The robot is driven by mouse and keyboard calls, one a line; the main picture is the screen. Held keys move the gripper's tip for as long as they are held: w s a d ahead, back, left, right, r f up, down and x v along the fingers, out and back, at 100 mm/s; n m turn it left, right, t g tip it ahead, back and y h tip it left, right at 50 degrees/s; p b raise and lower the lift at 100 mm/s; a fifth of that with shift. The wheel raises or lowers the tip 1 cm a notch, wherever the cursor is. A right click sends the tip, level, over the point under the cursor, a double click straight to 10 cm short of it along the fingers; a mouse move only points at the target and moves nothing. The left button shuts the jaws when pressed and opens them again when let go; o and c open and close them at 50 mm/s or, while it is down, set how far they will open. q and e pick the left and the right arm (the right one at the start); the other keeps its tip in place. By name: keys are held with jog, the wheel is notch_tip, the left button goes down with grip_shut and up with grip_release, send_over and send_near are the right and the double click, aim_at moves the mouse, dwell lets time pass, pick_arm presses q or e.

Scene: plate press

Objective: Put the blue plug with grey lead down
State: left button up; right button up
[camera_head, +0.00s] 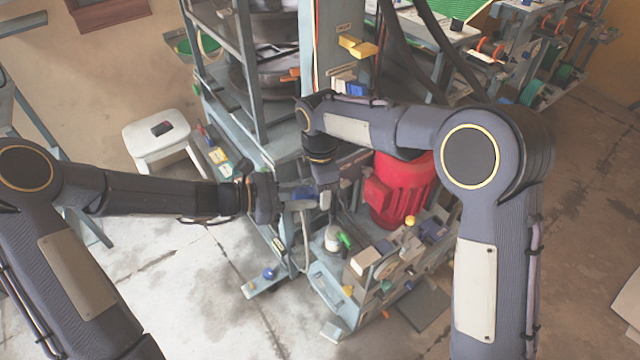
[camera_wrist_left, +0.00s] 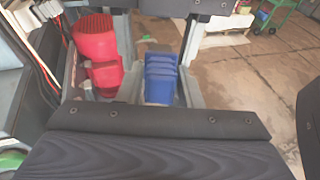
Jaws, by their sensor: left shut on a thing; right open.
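The blue plug (camera_wrist_left: 161,80) sits between the two fingers of my left gripper in the left wrist view, with its ribbed body facing the camera. In the head view my left gripper (camera_head: 308,198) is shut on it near the middle of the picture, in front of the machine. A thin pale lead (camera_head: 304,240) appears to hang below it; I cannot tell where its end is. My right gripper (camera_head: 327,190) is open and points down close beside the left one. It hides part of the plug's surroundings.
A red motor (camera_head: 410,190) stands just right of the grippers and shows in the left wrist view (camera_wrist_left: 98,45). Below is a cluttered bench (camera_head: 325,285) with small parts. The grey machine frame (camera_head: 255,80) rises behind. A white stool (camera_head: 158,135) stands left on open floor.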

jog(key=c, duration=0.9)
pick_arm(q)
jog(key=o, duration=1)
pick_arm(e)
jog(key=shift+c, duration=0.3)
pick_arm(q)
jog(key=shift+o, duration=0.4)
